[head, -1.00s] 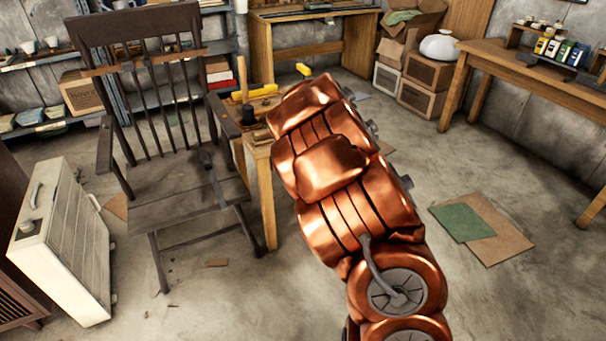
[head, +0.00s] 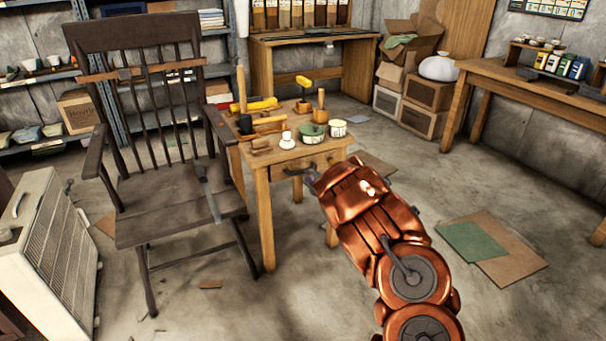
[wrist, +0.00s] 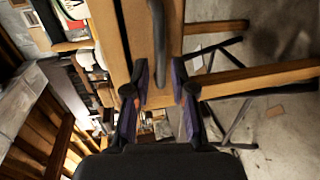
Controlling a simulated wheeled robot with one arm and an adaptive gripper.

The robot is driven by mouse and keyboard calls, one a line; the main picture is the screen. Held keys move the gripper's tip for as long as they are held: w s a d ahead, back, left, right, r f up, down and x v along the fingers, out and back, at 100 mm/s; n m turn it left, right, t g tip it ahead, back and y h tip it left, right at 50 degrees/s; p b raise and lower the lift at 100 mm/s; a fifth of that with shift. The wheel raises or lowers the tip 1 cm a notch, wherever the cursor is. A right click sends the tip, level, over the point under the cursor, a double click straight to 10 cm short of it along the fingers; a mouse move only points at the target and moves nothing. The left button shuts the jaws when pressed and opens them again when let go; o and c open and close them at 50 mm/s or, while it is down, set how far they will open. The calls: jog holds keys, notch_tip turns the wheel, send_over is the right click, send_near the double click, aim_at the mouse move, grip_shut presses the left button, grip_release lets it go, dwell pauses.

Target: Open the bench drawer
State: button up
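The small wooden bench (head: 262,180) stands right of the dark chair. Its drawer front (head: 322,161) faces my arm and looks closed. A dark bar handle (head: 296,171) is on the drawer front; it also shows in the wrist view (wrist: 158,35). My gripper (head: 309,178) is at the drawer front, beside the handle, partly hidden by my copper-coloured arm. In the wrist view my gripper (wrist: 162,84) has its two purple-padded fingers apart, with the handle's end in line with the gap. I cannot tell whether they touch it.
Several tools, a green tin (head: 312,130) and a white-topped tin (head: 338,128) stand on the bench top. The dark chair (head: 165,190) is close on the left, beside a cream heater (head: 45,245). Floor to the right is open, with flat green and brown sheets (head: 515,265).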

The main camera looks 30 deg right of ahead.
jog(key=shift+b+x, duration=0.5)
jog(key=shift+x, duration=2.35)
grip_shut()
